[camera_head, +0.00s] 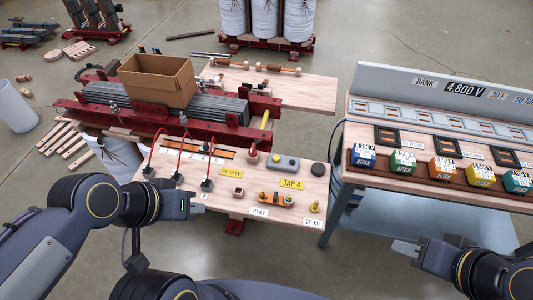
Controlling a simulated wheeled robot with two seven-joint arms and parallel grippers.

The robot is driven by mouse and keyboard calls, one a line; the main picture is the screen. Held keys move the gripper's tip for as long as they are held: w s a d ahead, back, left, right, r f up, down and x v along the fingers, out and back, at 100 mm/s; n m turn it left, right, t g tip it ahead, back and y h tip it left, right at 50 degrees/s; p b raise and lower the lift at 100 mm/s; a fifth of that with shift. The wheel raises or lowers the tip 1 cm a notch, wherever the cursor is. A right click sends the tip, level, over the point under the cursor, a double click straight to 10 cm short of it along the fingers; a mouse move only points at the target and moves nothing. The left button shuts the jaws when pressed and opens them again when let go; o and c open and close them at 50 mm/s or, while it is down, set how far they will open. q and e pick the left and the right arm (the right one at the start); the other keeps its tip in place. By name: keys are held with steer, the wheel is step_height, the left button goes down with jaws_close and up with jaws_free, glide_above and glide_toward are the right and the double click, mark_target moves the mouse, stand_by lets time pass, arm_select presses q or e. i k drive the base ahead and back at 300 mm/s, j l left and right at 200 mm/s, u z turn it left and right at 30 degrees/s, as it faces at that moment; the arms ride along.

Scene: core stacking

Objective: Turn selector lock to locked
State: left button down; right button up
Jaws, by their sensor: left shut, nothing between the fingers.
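The wooden terminal board (232,213) carries a yellow TAP 4 label (292,184). Behind the label lies a grey rounded plate (282,163) with small knobs, and a black round knob (318,169) is to its right. I cannot tell for sure which of these is the selector lock, or its position. My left gripper (198,206) is shut and empty at the board's front left edge, apart from those parts. My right gripper (398,246) is at the lower right, in front of the bench and away from the board; its finger gap is not clear.
Red cables with black clamps (207,184) stand on the board's left. An orange link (275,199) and brass terminals (315,206) are at its front. A cardboard box (158,80) sits on the core behind. The right bench (352,130) holds several coloured blocks.

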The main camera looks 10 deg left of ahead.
mark_target(252, 152)
steer(key=i+j+u, duration=0.1)
steer(key=j+u, duration=0.25)
steer(key=i+j+u, duration=0.1)
steer(key=j+u, duration=0.25)
steer(key=i+j+u, duration=0.15)
steer(key=u, duration=0.2)
